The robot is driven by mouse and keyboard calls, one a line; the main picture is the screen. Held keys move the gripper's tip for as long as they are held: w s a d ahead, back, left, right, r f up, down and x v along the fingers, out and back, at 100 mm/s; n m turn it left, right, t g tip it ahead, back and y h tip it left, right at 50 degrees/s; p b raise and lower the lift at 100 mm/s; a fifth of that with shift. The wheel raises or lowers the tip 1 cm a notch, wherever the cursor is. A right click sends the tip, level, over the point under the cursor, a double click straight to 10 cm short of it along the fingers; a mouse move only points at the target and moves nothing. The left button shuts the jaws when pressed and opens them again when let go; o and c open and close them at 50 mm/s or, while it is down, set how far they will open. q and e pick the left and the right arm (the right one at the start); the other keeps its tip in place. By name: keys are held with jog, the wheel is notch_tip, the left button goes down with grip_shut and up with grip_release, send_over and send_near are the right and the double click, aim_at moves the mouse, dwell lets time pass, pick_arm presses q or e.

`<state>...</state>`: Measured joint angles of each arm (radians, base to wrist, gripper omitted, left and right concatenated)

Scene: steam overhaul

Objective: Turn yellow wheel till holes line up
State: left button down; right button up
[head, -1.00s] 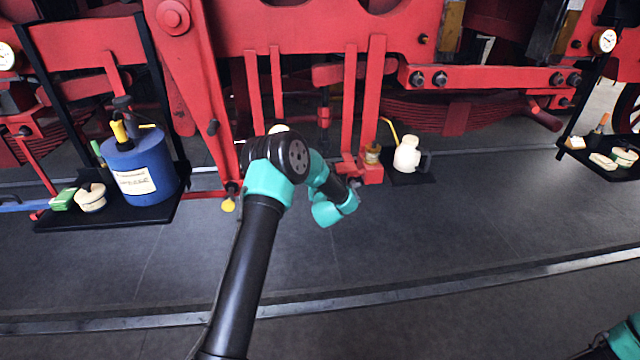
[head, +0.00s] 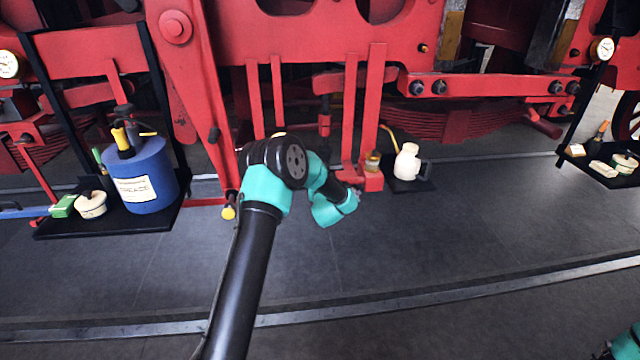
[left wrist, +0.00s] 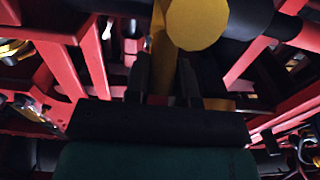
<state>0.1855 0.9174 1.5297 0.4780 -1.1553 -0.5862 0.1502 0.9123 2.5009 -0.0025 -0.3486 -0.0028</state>
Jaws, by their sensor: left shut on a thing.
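Part of the yellow wheel shows close up in the left wrist view: a round yellow face (left wrist: 197,22) and a narrow yellow bar below it. My left gripper (left wrist: 164,78) is shut on this yellow bar, one dark finger on each side. In the head view my left forearm and wrist hide the gripper and most of the wheel. Only a sliver of pale yellow shows above the wrist. I cannot see the holes. My right gripper is out of view; only a bit of my right arm shows at the lower right.
Red frame bars (head: 377,95) stand close around the left wrist. A blue grease can (head: 147,180) stands on a black tray (head: 60,228) at the left. A cream oil can (head: 407,162) stands right of the wrist. The dark floor (head: 440,235) in front is clear.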

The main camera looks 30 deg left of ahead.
pick_arm(q)
jog(key=shift+w+a+r, duration=0.1)
jog(key=shift+r, duration=0.2)
jog(key=c, duration=1.3)
grip_release()
jog(key=shift+c, duration=0.2)
jog(key=o, duration=0.4)
jog(key=shift+f, duration=0.15)
jog(key=v, duration=0.6)
